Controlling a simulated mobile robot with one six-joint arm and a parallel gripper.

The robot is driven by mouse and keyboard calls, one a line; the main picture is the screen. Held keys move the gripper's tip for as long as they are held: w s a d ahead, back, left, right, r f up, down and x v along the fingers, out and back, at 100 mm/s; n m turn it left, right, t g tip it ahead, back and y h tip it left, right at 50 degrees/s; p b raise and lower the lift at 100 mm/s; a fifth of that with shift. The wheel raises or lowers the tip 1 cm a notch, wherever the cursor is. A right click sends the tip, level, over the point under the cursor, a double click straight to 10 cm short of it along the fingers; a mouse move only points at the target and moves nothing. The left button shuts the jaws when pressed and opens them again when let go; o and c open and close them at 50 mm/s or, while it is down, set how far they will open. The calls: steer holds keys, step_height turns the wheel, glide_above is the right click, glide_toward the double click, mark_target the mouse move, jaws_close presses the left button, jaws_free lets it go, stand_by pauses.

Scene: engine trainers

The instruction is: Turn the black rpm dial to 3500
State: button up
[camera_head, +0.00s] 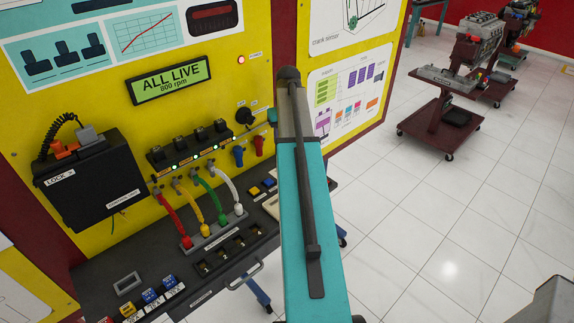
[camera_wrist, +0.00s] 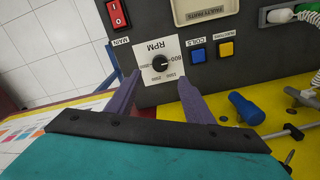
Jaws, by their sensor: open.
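The black rpm dial (camera_wrist: 160,64) sits on a white label plate marked RPM, which appears upside down in the wrist view. Its mark seems to point right, toward the 800 figure; the other figures are too small to read surely. My gripper (camera_wrist: 158,80) is open, with its two purple fingers on either side of the dial and apart from it in the picture. I cannot tell how far the fingertips are from the panel. The display (camera_head: 168,80) in the head view reads ALL LIVE, 800 rpm. The dial is hidden behind my arm there.
A red main switch (camera_wrist: 117,14), a blue button (camera_wrist: 198,55) and a yellow button (camera_wrist: 226,49) flank the dial. A blue plug (camera_wrist: 246,108) is to the right of my gripper. A black rotary switch (camera_head: 244,116) is on the yellow board (camera_head: 262,75).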

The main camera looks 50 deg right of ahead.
steer(key=shift+f+p, duration=1.5)
steer(key=shift+f, duration=3.4)
steer(key=c, duration=1)
steer(key=shift+c, duration=0.2)
